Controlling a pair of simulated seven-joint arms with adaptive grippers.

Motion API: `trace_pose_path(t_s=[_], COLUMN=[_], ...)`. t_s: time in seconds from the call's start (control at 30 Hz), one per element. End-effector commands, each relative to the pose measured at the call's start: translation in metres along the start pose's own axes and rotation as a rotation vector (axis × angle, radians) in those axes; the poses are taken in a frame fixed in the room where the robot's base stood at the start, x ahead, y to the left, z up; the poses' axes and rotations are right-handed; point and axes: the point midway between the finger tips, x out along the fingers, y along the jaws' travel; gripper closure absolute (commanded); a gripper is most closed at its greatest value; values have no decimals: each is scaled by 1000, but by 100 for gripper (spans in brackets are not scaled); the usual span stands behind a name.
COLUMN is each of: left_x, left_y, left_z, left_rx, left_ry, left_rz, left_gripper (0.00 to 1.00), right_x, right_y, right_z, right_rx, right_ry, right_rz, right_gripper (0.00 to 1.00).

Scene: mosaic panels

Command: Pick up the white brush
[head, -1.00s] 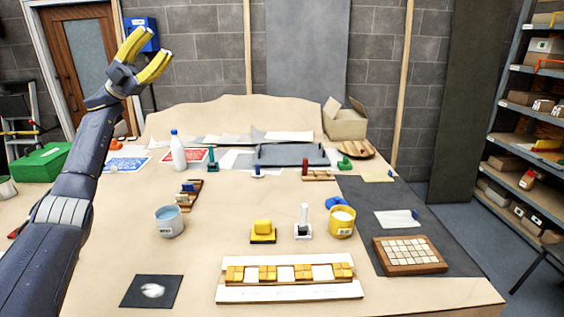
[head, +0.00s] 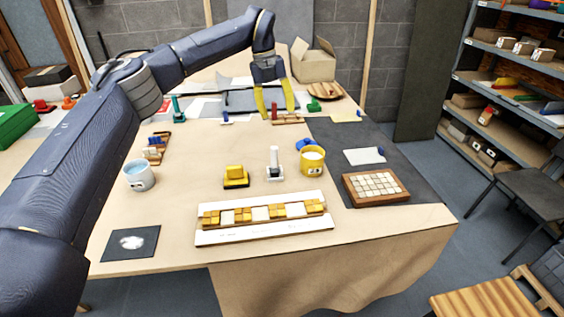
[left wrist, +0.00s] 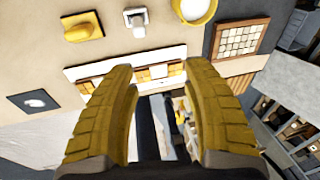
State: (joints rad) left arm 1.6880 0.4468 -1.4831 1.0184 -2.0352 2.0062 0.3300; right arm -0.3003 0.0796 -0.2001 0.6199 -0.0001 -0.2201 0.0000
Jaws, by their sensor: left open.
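The white brush (head: 274,158) stands upright on a small white base near the middle of the table, between a yellow brush (head: 235,174) on its left and a yellow bucket (head: 313,161) on its right. In the left wrist view the white brush (left wrist: 137,20) shows at the top, beyond the fingertips. My left gripper (head: 278,113) has its two yellow fingers spread and empty, pointing down, behind and above the white brush in the head view. My left gripper also shows in its wrist view (left wrist: 158,68), with nothing between the fingers. My right gripper is not in view.
A white panel with a row of yellow and white tiles (head: 262,213) lies in front of the brush. A wooden tray of white tiles (head: 376,188) lies to the right on a dark mat. A blue-grey bucket (head: 140,176) stands to the left.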

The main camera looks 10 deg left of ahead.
Motion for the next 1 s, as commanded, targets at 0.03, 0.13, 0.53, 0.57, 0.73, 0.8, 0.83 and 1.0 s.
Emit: trace_pose_path(t_s=[0.03,0.13,0.53,0.57,0.73,0.8,0.83,1.0], left_x=[2,5,46,52,82,93,98,116], left_y=[5,14,30,31,36,38,39,43], left_z=[3,7,14,15,18,19,19,21], left_rx=[-4,-11,-19,-19,-20,-19,-19,-20], left_ry=[-26,-64,-91,-91,-91,-91,-91,-92], left_rz=[53,131,191,192,190,189,189,189], left_gripper=[51,51,51,51,51,51,51,51], right_x=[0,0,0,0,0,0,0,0], right_y=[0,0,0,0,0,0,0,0], right_z=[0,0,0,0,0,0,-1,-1], right_rx=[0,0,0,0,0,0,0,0], right_ry=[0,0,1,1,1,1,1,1], right_rz=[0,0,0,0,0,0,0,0], right_gripper=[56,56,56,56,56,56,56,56])
